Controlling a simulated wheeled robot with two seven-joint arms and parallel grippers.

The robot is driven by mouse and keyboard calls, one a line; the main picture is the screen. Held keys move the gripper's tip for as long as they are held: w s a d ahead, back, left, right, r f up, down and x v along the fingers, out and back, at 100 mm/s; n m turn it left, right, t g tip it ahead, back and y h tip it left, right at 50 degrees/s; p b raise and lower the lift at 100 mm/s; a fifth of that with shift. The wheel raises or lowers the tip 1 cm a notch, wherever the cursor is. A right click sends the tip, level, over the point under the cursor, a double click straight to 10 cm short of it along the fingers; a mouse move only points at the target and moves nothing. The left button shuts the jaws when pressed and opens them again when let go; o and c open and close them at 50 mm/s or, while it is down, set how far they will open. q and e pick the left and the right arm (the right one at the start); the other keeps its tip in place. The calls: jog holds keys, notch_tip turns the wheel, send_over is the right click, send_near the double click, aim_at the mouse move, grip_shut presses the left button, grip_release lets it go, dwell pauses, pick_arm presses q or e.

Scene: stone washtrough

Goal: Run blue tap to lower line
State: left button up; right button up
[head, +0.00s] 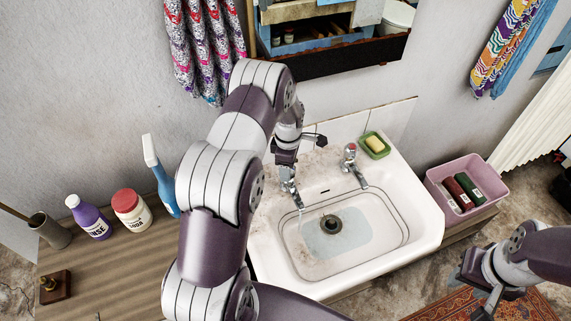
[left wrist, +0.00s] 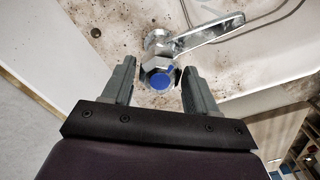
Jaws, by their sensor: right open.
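The blue tap (head: 289,188) stands at the back left of the white washbasin (head: 425,226); its cap is blue in the left wrist view (left wrist: 159,80). A thin stream seems to fall from its spout. My left gripper (left wrist: 159,68) is open, with one finger on each side of the tap's cap and gaps between; in the head view it is above the tap. A shallow pale blue pool of water (head: 345,245) lies around the dark drain. Thin dark lines run around the basin wall, outside the pool's edge. My right gripper (head: 481,285) is open and empty at the lower right.
A red-topped tap (head: 350,162) and a green soap dish (head: 375,145) are at the basin's back right. A pink tub (head: 437,191) with bottles stands to the right. A purple bottle (head: 89,218), red-lidded jar (head: 131,211) and blue spray bottle (head: 163,186) stand on the left counter.

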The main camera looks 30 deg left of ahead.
pick_arm(q)
jog(key=shift+o, duration=0.6)
jog(key=shift+r, duration=0.1)
notch_tip(320, 180, up, 13)
jog(key=b, duration=0.2)
jog(key=shift+f+b, duration=0.2)
jog(key=shift+b, duration=0.1)
dwell(6.2)
